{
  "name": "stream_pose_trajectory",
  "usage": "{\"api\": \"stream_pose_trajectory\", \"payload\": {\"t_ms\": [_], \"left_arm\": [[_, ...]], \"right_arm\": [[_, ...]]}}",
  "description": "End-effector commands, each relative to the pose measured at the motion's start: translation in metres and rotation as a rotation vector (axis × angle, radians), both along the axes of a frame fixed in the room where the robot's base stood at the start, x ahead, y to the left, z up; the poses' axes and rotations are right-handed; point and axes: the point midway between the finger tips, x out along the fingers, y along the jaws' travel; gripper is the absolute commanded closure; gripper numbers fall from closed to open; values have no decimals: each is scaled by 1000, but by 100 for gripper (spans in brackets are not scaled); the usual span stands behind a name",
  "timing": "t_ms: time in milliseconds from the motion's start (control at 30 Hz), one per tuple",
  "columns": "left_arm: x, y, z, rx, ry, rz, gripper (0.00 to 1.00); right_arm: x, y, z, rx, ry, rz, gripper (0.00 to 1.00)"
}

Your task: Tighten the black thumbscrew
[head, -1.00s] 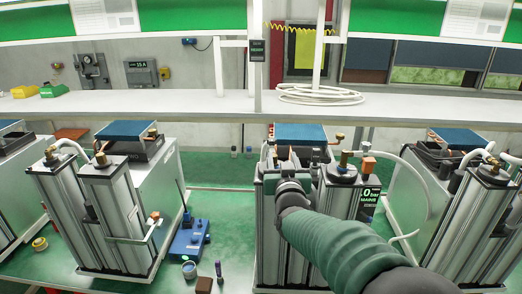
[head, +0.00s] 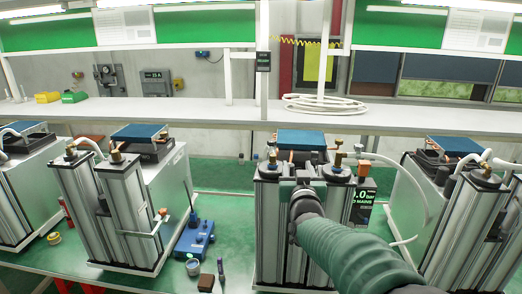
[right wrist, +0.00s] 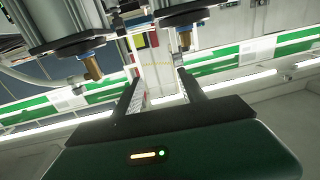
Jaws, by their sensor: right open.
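My right gripper (head: 304,172) is at the front of the middle sieve-column unit (head: 268,225), close to its column tops. In the right wrist view its two dark fingers (right wrist: 158,88) are spread apart with nothing held between them. That view looks upside down, with column caps and brass fittings (right wrist: 92,68) hanging along its top edge. I cannot make out the black thumbscrew for certain. Small dark parts between the two column tops are partly hidden by the gripper. My left gripper is not in view.
Similar column units stand at left (head: 105,215) and right (head: 470,215). A blue device (head: 195,237) sits on the green bench between the left and middle units. A pale hose (head: 425,205) loops right of the middle unit. A white shelf (head: 200,112) runs behind.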

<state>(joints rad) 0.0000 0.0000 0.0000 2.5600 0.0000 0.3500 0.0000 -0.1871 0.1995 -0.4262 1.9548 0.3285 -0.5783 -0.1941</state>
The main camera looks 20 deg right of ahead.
Motion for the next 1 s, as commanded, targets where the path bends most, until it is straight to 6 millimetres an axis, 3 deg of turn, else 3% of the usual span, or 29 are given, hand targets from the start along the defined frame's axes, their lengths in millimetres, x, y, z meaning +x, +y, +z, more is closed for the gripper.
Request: {"api": "stream_pose_trajectory", "payload": {"t_ms": [667, 767, 1000], "left_arm": [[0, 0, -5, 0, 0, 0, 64], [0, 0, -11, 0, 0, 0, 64], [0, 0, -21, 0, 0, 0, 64]], "right_arm": [[-5, 3, -1, 1, -2, 2, 52], [-20, 11, -2, 3, -3, 4, 52], [-83, 38, -3, 5, -2, 4, 52]]}}
